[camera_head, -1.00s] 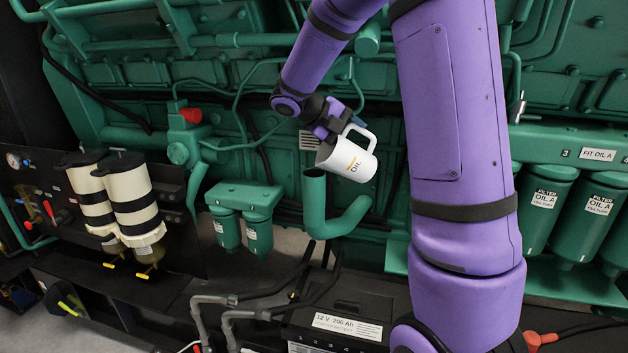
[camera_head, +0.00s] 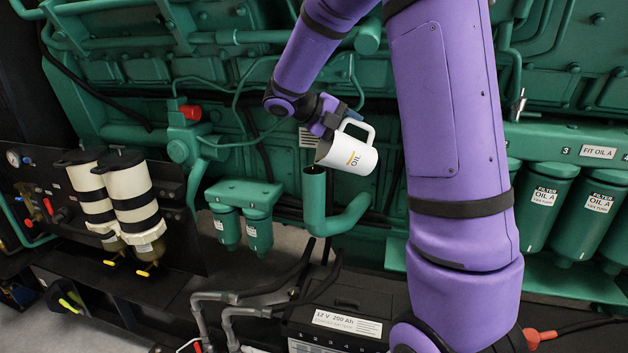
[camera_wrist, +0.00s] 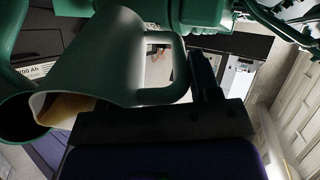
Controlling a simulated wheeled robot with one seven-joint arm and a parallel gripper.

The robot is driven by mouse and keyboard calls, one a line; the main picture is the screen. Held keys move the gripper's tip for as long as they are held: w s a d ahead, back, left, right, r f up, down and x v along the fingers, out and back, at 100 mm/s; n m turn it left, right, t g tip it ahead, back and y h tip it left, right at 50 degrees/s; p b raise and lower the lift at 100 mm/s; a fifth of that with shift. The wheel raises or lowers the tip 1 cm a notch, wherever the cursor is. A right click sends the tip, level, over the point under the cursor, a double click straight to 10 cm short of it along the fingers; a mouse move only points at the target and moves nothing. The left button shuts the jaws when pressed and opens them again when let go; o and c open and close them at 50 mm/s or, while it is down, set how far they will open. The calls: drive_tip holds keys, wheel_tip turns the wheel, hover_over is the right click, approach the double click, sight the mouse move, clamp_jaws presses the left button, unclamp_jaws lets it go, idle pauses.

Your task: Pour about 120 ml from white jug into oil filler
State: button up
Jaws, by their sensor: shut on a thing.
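The white jug (camera_head: 352,158), labelled OIL, is held tilted with its mouth down to the left, just above the oil filler (camera_head: 315,195), a green upturned pipe with an open top. My gripper (camera_head: 338,124) is shut on the jug's handle. In the wrist view, the jug (camera_wrist: 115,60) shows amber oil (camera_wrist: 68,108) lying at its lip. The dark round opening of the filler (camera_wrist: 18,118) is beside and below that lip. In the head view a small yellowish spot shows between lip and filler; whether oil is flowing is hard to tell.
Two small green filters (camera_head: 243,225) hang left of the filler. A black battery (camera_head: 335,322) stands below it. Two cream-and-black canisters (camera_head: 130,195) are at left. Green pipework and the engine block lie close behind the jug. Labelled oil filters (camera_head: 546,205) stand at right.

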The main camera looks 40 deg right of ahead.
drive_tip(key=shift+w+a+r+g+h+p, duration=0.2)
drive_tip(key=shift+a+r+h+p, duration=0.2)
drive_tip(key=shift+h+p, duration=0.15)
drive_tip(key=shift+w+a+r+g+h+p, duration=0.1)
drive_tip(key=shift+a+r+g+h+p, duration=0.1)
drive_tip(key=shift+a+r+h+p, duration=0.3)
idle(1.9)
drive_tip(key=shift+d+f, duration=0.2)
drive_tip(key=d+y, duration=0.1)
drive_tip(key=s+d+f+t+y, duration=0.1)
drive_tip(key=y, duration=0.1)
drive_tip(key=d+f+y, duration=0.1)
drive_tip(key=shift+s+d+f+t+y, duration=0.2)
drive_tip(key=shift+d+f+t+y, duration=0.05)
drive_tip(key=shift+t, duration=0.15)
drive_tip(key=shift+s+d+f+y, duration=0.15)
drive_tip(key=shift+s+d+y, duration=0.05)
drive_tip(key=shift+y, duration=0.2)
drive_tip(key=shift+w+f, duration=0.15)
